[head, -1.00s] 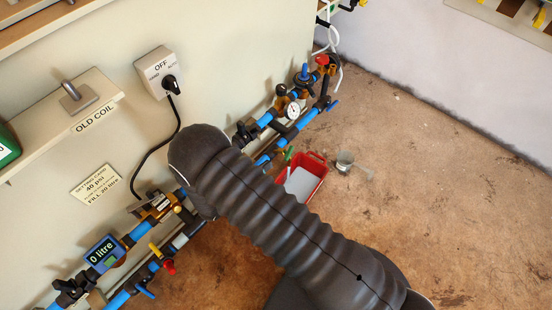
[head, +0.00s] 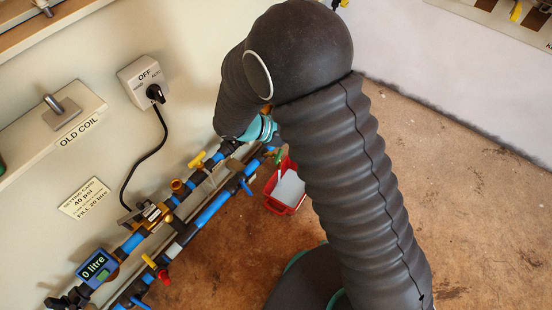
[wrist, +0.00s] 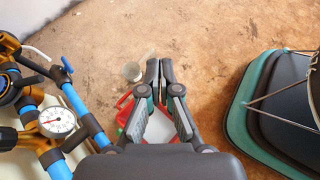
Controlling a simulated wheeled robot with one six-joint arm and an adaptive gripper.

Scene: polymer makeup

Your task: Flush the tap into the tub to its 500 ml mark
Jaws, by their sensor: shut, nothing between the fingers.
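The red tub (head: 283,209) stands on the floor beside the pipework, with a pale white surface inside it. In the wrist view its red rim (wrist: 123,118) shows partly behind my gripper; no 500 ml mark can be read. A green handle-like piece (head: 279,157) shows at the tub's pipe side; I cannot tell whether it is the tap. My gripper (wrist: 160,66) is shut and empty, in front of the tub in the wrist view. In the head view my arm hides it. A small clear cup (wrist: 132,72) stands on the floor beyond the tub.
Blue pipes (head: 212,207) with coloured valve handles run along the wall. A pressure gauge (wrist: 57,122) sits left of my gripper. The meter (head: 98,268) reads 0 litre; the wall switch (head: 146,84) points near OFF. Brown floor (head: 470,190) is open at right.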

